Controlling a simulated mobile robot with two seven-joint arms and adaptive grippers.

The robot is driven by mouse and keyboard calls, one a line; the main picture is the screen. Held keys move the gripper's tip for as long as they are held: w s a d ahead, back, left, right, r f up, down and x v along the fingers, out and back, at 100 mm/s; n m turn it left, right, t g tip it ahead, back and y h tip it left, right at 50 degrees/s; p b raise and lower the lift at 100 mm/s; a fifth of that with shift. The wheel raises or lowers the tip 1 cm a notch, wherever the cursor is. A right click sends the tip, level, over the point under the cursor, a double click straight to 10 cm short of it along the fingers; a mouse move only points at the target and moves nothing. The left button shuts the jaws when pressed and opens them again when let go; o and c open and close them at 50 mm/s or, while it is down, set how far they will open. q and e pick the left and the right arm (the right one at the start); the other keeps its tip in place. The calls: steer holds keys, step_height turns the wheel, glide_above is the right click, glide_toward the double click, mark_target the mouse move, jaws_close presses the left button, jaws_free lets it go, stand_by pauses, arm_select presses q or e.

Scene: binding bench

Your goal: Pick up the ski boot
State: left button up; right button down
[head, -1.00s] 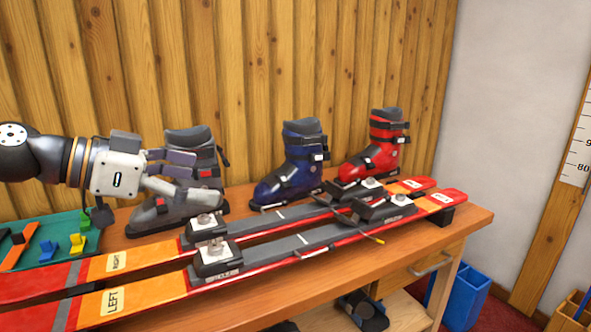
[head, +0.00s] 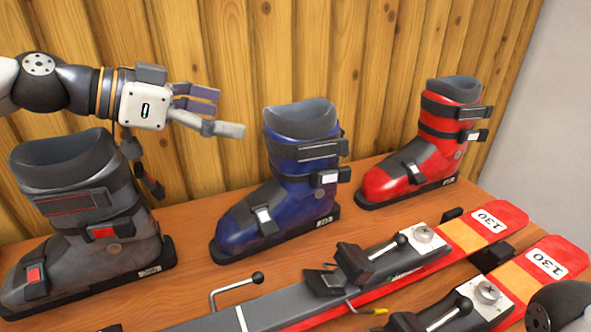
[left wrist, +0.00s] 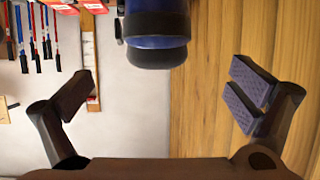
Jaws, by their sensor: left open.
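Three ski boots stand upright in a row on the wooden bench: a grey boot (head: 85,205) at the left, a blue boot (head: 285,185) in the middle and a red boot (head: 430,145) at the right. My left gripper (head: 214,112) is open and empty. It is above the bench between the grey and blue boots, with its fingers pointing right toward the blue boot's cuff and apart from it. In the left wrist view the blue boot (left wrist: 157,27) shows at the top middle, beyond the open fingers (left wrist: 165,95). My right gripper is not in view.
Skis (head: 270,312) with bindings lie along the bench front, before the boots. A plank wall (head: 350,60) stands close behind the boots. A strip of bare bench (head: 205,280) lies between the boots and the skis. A dark rounded shape at the lower right is unclear.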

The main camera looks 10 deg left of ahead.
mark_target(287, 126)
arm_select(q)
steer(key=b+x, duration=0.1)
steer(key=x, duration=1)
steer(key=shift+d+f+b, duration=0.1)
steer(key=shift+d+b, duration=0.25)
steer(key=shift+d, duration=0.05)
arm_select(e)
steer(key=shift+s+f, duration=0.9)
arm_select(q)
steer(key=shift+c, duration=0.6)
steer(key=c, duration=1.8)
steer(key=shift+o, duration=0.2)
steer(key=shift+r, duration=0.2)
